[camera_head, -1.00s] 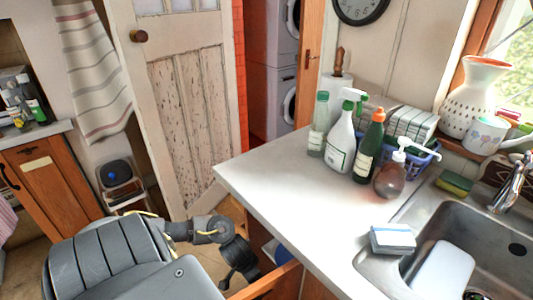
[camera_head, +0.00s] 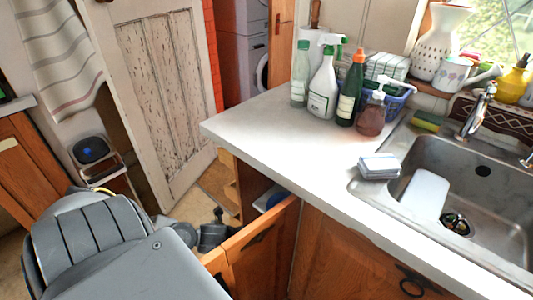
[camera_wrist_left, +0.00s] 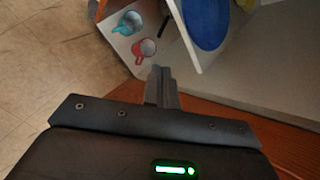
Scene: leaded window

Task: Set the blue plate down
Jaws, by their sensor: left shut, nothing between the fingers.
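The blue plate (camera_wrist_left: 207,22) shows at the top of the left wrist view, inside the cupboard and cut off by the frame edge. A small part of a blue round thing, likely the same plate, shows in the cupboard opening (camera_head: 278,200) in the head view. My left gripper (camera_wrist_left: 162,72) is shut and empty, with its fingertips apart from and below the plate in the wrist view. In the head view the end of my left arm (camera_head: 212,232) is partly hidden beside the open cupboard door. My right gripper is not in view.
The open wooden cupboard door (camera_head: 255,250) stands beside my left arm. A teal mug (camera_wrist_left: 129,22) and a red mug (camera_wrist_left: 144,48) are near the fingers in the wrist view. The worktop (camera_head: 270,135) holds bottles at the back; its front is clear. The sink (camera_head: 480,195) is right.

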